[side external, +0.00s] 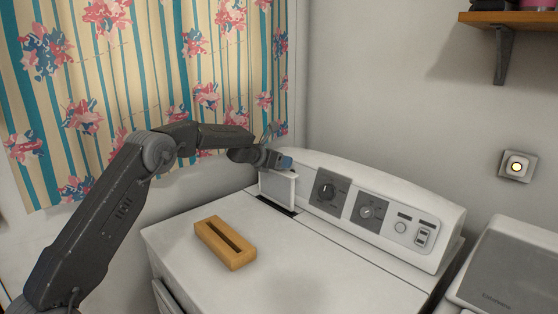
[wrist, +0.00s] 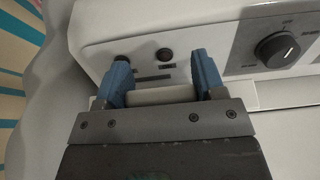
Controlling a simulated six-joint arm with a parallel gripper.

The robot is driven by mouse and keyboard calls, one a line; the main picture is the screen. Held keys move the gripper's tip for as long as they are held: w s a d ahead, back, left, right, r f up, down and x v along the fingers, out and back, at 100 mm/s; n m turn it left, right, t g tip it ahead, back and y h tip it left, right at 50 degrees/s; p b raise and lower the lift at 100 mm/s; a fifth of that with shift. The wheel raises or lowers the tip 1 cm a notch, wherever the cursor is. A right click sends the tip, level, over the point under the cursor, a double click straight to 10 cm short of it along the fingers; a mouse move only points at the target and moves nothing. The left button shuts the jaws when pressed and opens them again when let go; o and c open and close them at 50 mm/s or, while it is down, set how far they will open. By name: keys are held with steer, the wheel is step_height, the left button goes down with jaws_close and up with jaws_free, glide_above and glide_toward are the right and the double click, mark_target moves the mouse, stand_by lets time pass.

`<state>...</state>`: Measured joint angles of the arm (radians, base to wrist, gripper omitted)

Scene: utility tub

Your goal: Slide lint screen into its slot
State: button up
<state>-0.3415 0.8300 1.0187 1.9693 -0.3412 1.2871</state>
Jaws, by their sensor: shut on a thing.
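The lint screen (side external: 277,189) is a white flat panel, held upright at the back left of the white dryer top. My gripper (side external: 285,162) is shut on its upper edge, with blue fingertips. In the wrist view my gripper (wrist: 163,72) has one blue finger at each end of the screen's pale top bar (wrist: 162,96). The dark slot (side external: 290,211) lies in the dryer top at the foot of the control panel. The screen's lower edge is at or just over the slot; I cannot tell whether it is inside.
A wooden block (side external: 213,228) with a long groove, empty, sits on the dryer top at the front left. The control panel (side external: 400,213) with knobs rises right behind the slot. A curtain (side external: 160,80) hangs at the left. The dryer top's middle is clear.

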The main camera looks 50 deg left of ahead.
mark_target(274, 194)
steer(key=shift+f, duration=6.6)
stand_by(0.8)
steer(key=o, duration=1.4)
